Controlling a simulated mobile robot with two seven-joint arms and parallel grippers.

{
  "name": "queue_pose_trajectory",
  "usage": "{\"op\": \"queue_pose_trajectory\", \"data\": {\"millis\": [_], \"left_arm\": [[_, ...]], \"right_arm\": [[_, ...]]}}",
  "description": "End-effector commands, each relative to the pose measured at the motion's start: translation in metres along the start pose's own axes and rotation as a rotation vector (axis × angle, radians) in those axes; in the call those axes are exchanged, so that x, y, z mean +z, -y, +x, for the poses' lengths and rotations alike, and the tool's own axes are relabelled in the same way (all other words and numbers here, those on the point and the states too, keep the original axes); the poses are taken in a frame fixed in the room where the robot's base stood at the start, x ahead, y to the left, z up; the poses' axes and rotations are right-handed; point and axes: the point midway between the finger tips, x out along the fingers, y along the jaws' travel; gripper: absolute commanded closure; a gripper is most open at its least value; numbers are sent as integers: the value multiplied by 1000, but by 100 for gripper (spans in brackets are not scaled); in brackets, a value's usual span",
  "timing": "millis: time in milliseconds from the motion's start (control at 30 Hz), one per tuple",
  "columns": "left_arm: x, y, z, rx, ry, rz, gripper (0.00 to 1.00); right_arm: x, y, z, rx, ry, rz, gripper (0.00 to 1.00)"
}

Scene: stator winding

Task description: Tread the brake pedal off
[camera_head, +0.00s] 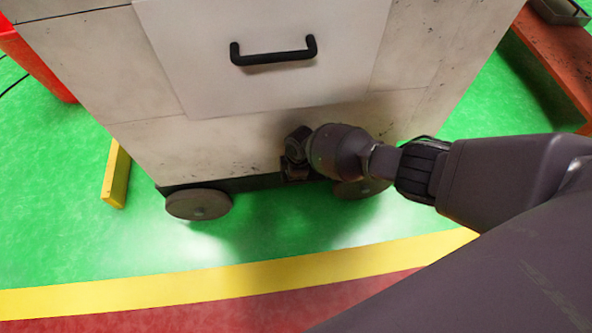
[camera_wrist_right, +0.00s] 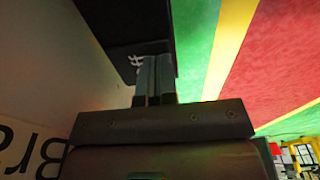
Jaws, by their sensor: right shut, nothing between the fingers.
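The pale cabinet (camera_head: 155,140) stands on the green floor, with a black handle (camera_head: 273,51) on its front panel. My right arm comes in from the right, and its wrist hides part of the cabinet's lower edge. My right gripper (camera_wrist_right: 155,78) is shut and empty, its fingers side by side in the right wrist view. A dark plate (camera_wrist_right: 125,30) with a white marking lies just beyond the fingertips; I cannot tell whether they touch or whether it is the brake pedal. Large letters "Br" (camera_wrist_right: 30,150) show on a pale surface. My left gripper is out of view.
Two round grey discs (camera_head: 198,204) (camera_head: 362,188) show under the cabinet. A yellow block (camera_head: 116,174) stands to its left, a red bin (camera_head: 35,55) is at upper left and a reddish bench (camera_head: 560,60) at upper right. The floor in front is clear.

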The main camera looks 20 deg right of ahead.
Motion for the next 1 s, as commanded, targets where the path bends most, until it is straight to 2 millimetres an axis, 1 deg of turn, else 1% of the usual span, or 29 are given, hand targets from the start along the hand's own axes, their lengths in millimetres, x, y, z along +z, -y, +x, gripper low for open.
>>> {"op": "queue_pose_trajectory", "data": {"millis": [33,100,233,500,667,767,833,933,1000], "left_arm": [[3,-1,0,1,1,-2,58],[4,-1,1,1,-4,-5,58],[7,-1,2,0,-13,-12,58],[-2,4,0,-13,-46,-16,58],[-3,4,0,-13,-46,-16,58],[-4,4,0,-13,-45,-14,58],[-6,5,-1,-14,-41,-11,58],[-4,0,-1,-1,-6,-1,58],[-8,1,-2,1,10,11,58]], "right_arm": [[-2,3,7,-5,33,-2,100],[-2,3,11,-6,76,-1,100],[-3,5,20,-8,107,1,100],[-4,2,17,-1,103,1,100],[-4,2,17,-1,103,1,100],[-6,1,13,1,102,1,100],[-7,0,6,4,101,1,100],[-11,0,-8,9,99,1,100],[-14,0,-20,13,98,2,100]]}}
